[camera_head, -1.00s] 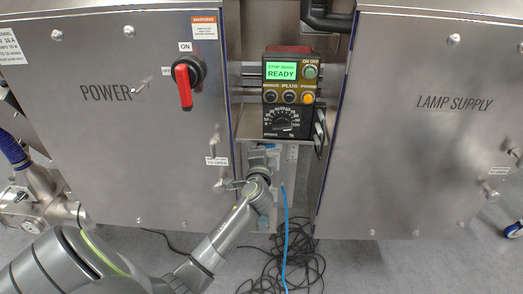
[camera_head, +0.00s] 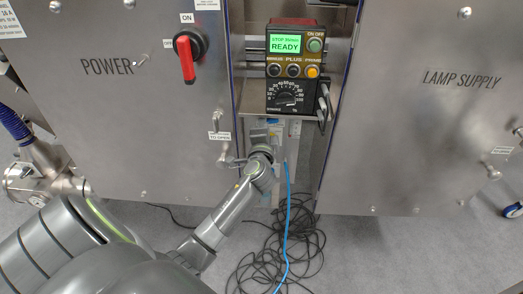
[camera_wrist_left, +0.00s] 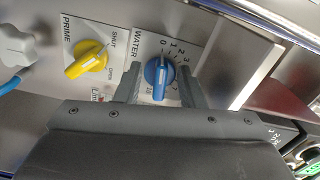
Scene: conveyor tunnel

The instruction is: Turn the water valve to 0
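The water valve is a blue knob (camera_wrist_left: 158,76) on a white plate marked WATER, with a numbered scale around it, in the left wrist view. The 0 mark stands above the knob. I cannot read its exact setting. My left gripper (camera_wrist_left: 160,86) has one finger on each side of the knob, with gaps between the fingers and the knob. In the head view my left gripper (camera_head: 265,140) is below the control box and small, and the knob cannot be made out there. My right gripper is not in view.
A yellow PRIME knob (camera_wrist_left: 86,60) is left of the water valve. A control box (camera_head: 292,65) reads READY above my gripper. Steel cabinets (camera_head: 120,110) stand on both sides of the narrow gap. Black cables (camera_head: 285,245) and a blue hose (camera_head: 288,215) lie below.

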